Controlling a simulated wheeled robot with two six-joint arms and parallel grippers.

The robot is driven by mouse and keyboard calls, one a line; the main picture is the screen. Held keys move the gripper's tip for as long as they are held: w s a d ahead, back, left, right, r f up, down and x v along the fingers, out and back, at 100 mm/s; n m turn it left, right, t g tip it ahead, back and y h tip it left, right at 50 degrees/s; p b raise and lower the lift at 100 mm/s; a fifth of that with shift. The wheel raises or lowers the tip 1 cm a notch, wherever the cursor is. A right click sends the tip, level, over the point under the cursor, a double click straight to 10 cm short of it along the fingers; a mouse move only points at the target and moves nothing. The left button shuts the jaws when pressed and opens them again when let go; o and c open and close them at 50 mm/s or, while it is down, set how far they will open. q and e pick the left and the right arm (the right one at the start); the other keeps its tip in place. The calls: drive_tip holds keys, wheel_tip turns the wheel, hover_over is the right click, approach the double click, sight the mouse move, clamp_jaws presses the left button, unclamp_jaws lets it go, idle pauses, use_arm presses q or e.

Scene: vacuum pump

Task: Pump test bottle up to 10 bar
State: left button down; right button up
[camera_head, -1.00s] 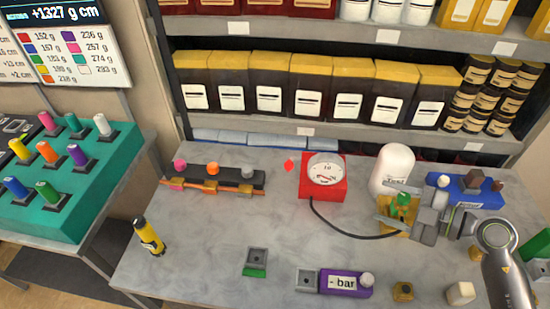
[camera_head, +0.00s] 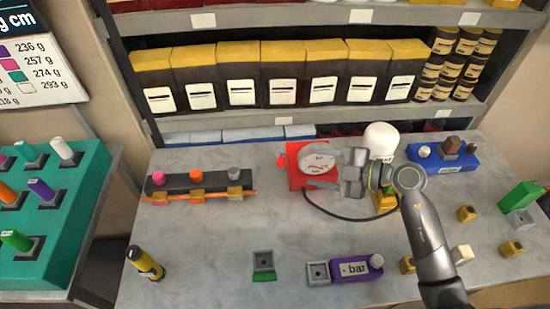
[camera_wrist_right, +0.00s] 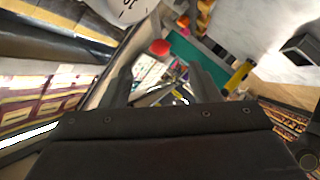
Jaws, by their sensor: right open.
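The white test bottle (camera_head: 381,139) stands at the back right, its lower part hidden behind my right arm. A yellow block (camera_head: 385,201) stands before it, partly hidden. The red gauge box (camera_head: 297,181) with its round white dial (camera_head: 318,160) is left of the bottle; a black hose (camera_head: 345,217) curves from it towards the yellow block. A small red knob (camera_head: 281,161) is at the box's left; a red thing (camera_wrist_right: 160,47) shows between my fingers' directions in the right wrist view. My right gripper (camera_head: 322,170) is open and empty before the dial, partly covering it. My left gripper is out of view.
A purple block labelled "bar" (camera_head: 350,269) lies at the front. A dark rack with coloured knobs (camera_head: 197,181) is at left, a yellow-black cylinder (camera_head: 145,263) front left. A blue block (camera_head: 442,160) is at back right.

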sight(275, 162)
drive_tip(key=p+x, duration=0.1)
drive_tip(key=x, duration=0.9)
drive_tip(key=shift+w+a+p, duration=0.15)
drive_tip(key=shift+a+p, duration=0.2)
drive_tip(key=shift+w+a+f, duration=0.3)
drive_tip(key=shift+a, duration=0.25)
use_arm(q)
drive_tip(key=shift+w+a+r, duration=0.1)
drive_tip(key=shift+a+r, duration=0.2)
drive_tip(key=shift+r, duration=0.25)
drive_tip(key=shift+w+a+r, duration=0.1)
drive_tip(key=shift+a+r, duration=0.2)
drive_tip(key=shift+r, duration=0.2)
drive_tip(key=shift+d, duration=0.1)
use_arm(e)
drive_tip(key=shift+c, duration=0.4)
clamp_jaws()
